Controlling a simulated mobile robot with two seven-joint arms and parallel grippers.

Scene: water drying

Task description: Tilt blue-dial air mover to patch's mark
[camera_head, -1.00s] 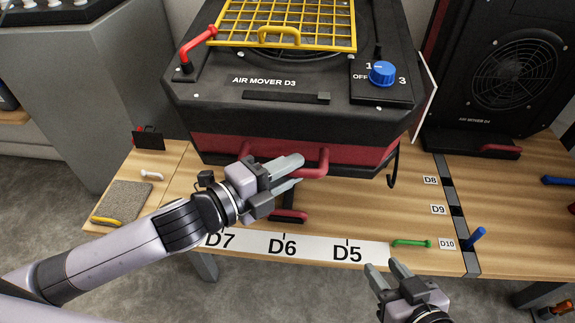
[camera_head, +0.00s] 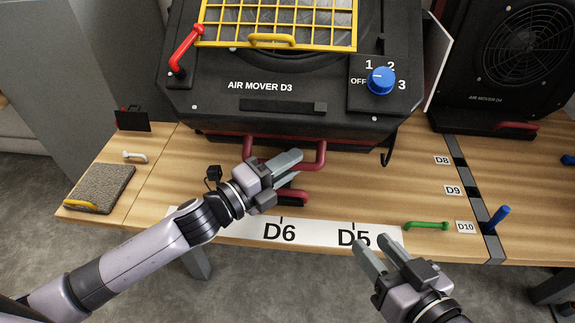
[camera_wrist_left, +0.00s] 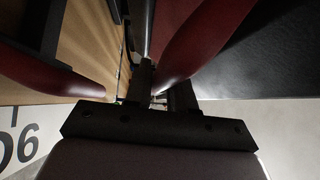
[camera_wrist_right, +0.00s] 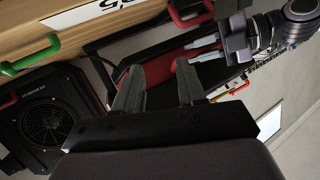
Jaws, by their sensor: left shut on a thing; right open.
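The blue-dial air mover, labelled AIR MOVER D3 (camera_head: 262,88), stands at the back centre of the bench. It is black with a yellow grille (camera_head: 335,22) and a blue dial (camera_head: 381,80). A dark red U-shaped handle (camera_head: 319,157) projects from its lower front. My left gripper (camera_head: 290,167) is shut on this handle, whose red bar fills part of the left wrist view (camera_wrist_left: 205,40). My right gripper (camera_head: 382,245) is open and empty at the bench's front edge. A white strip with D6 and D5 marks (camera_head: 315,234) runs along that edge; D7 is hidden behind my left arm.
AIR MOVER D4 (camera_head: 513,55) stands at the back right. A grey textured pad (camera_head: 105,185) with a yellow handle lies at the left. A green handle (camera_head: 427,225) and a blue peg (camera_head: 498,217) are at the front right. A red lever (camera_head: 186,48) is on D3's left.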

